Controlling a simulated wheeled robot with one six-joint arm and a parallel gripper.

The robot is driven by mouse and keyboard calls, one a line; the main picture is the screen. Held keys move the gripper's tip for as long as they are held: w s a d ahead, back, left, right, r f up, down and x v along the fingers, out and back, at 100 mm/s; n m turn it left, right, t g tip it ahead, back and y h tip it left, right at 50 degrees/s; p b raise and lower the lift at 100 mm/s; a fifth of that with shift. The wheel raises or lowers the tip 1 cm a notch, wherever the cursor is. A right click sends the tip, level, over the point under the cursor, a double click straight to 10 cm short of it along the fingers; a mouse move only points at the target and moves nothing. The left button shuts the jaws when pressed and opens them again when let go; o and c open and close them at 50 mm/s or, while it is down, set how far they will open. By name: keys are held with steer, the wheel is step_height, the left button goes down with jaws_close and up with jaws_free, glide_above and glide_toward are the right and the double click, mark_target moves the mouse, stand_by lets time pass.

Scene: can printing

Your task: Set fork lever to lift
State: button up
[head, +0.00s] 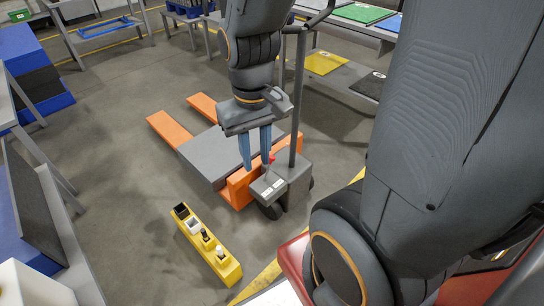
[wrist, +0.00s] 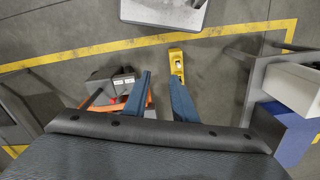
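The pallet truck stands mid-floor in the head view, with orange forks (head: 168,131) and a grey slab (head: 215,157) on them. Its grey control box (head: 284,180) is at the near end, below the upright handle post (head: 299,95); the box also shows in the wrist view (wrist: 120,84). A small red-tipped lever (head: 271,159) shows beside the box, close to my right finger in the picture. My gripper (head: 256,164) points down above the truck's orange near end. In the wrist view its blue fingers (wrist: 160,76) are apart with nothing between them. Contact with the lever cannot be told.
Shelving with coloured sheets (head: 325,63) is at the back right. Open grey floor lies left of the truck.

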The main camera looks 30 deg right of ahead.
steer(key=shift+w+d+f, duration=0.1)
steer(key=shift+w, duration=0.25)
steer(key=c, duration=0.3)
steer(key=w+d+f+m, duration=0.1)
steer(key=w, duration=0.3)
steer(key=w+d+f+m+b, duration=0.1)
steer(key=w+d+f, duration=0.1)
steer(key=w, duration=0.2)
steer(key=w+d+f+m+b, duration=0.1)
steer(key=w+d+f, duration=0.1)
steer(key=w, duration=0.2)
steer(key=shift+w+d+m, duration=0.1)
steer(key=shift+w+m, duration=0.1)
steer(key=shift+m, duration=0.2)
jaws_close()
steer(key=w+d+f+m+b, duration=0.5)
steer(key=w+d+f+m, duration=0.4)
steer(key=w+d+f, duration=1.1)
step_height(320, 180, down, 4)
steer(key=shift+d+r+t+h, duration=0.15)
steer(key=shift+d+t+h, duration=0.25)
steer(key=shift+d, duration=0.15)
